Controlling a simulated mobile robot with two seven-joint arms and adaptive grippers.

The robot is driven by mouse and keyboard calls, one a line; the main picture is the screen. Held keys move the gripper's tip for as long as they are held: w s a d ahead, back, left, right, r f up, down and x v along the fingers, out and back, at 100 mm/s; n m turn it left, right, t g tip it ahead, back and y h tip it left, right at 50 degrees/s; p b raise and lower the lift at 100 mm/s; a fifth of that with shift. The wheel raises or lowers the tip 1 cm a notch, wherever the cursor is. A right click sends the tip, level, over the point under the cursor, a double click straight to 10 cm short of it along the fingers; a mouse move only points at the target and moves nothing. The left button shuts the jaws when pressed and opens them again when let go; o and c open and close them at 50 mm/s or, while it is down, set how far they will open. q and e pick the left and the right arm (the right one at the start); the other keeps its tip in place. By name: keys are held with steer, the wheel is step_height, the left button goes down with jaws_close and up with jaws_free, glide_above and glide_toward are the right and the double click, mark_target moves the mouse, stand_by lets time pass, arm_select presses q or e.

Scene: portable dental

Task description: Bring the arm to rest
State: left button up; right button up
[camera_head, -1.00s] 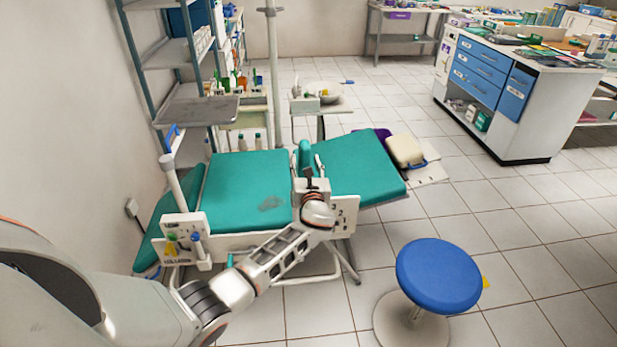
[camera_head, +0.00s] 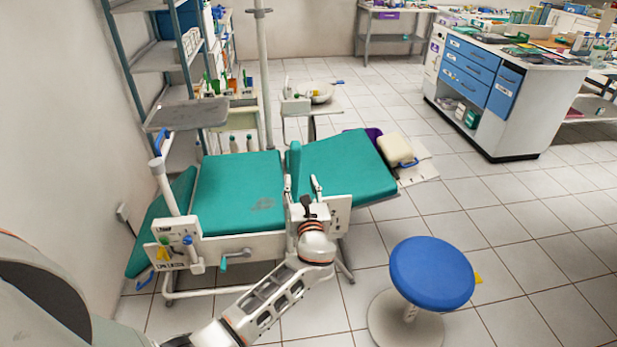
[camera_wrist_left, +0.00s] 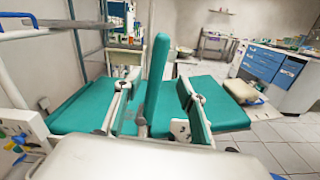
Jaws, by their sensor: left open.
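My left arm comes in from the lower left of the head view and reaches toward the green dental chair (camera_head: 235,190). Its gripper (camera_head: 302,188) is open and empty, with its two fingers apart and pointing away from me, in front of the middle of the chair. In the left wrist view the open fingers (camera_wrist_left: 155,90) stand on either side of the chair's upright green armrest or pad (camera_wrist_left: 157,75), with nothing held. I cannot tell whether the fingers touch the chair. My right gripper is not in view.
A blue round stool (camera_head: 432,273) stands right of the arm. A metal shelf with a grey tray (camera_head: 187,114) is behind the chair at left. A white cabinet with blue drawers (camera_head: 480,75) stands at the far right. Tiled floor is open between the chair and cabinet.

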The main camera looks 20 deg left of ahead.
arm_select(q)
steer(key=s+d+f+n+g+h, duration=0.2)
steer(key=s+f+n+h, duration=0.3)
steer(key=s+f, duration=0.4)
steer(key=s+d+f+n+g+h, duration=0.25)
steer(key=s+f+n, duration=0.45)
steer(key=f, duration=0.4)
steer(key=s+d+n+h, duration=0.2)
steer(key=s+n, duration=0.5)
steer(key=s, duration=0.1)
steer(key=s+d+f+n+h, duration=0.1)
steer(key=s+d+n+h, duration=0.1)
steer(key=s+n, duration=0.5)
steer(key=s+d, duration=0.1)
steer(key=s, duration=0.1)
steer(key=shift+s+d+n, duration=0.2)
steer(key=shift+s+n, duration=0.1)
steer(key=shift+n, duration=0.1)
steer(key=shift+h, duration=0.25)
